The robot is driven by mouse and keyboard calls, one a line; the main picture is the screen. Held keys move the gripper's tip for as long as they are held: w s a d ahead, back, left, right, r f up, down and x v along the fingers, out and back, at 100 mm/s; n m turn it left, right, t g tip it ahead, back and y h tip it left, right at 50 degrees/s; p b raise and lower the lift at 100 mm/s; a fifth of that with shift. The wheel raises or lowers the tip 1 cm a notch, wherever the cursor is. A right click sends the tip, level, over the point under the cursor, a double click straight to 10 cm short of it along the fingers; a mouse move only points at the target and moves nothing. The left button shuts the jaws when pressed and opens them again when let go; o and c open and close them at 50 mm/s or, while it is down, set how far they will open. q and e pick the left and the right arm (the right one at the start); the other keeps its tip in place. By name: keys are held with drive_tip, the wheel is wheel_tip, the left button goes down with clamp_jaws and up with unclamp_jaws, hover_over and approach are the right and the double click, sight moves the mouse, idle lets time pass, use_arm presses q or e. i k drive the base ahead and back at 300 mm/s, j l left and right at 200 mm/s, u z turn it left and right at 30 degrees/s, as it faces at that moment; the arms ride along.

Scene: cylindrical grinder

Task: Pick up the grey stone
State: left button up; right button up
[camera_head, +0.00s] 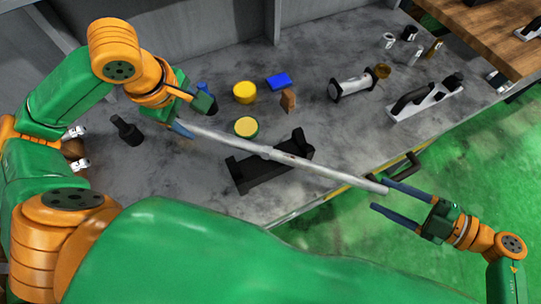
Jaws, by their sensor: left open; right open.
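I cannot pick out a thing that is clearly the grey stone. A long grey metal rod (250,147) runs from beside my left gripper (192,108) down to my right gripper (379,195). It passes over a black stand (262,172); I cannot tell if it rests on it. My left gripper is open, at the rod's left end. My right gripper is open, its fingers pointing left, with the rod's right end at its upper fingertip. A pale grey block with black parts (425,103) lies at the right of the grey table (345,140).
A yellow cylinder (244,92), a blue block (278,82), a brown block (288,101) and a green-yellow cylinder (246,127) stand mid-table. A clear-bodied cylinder (351,87) is further right. A black tool (127,130) lies left. A wooden table (490,35) is at upper right.

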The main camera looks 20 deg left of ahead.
sight(287, 100)
drive_tip(key=k+l, duration=1.2)
drive_tip(key=l, duration=0.2)
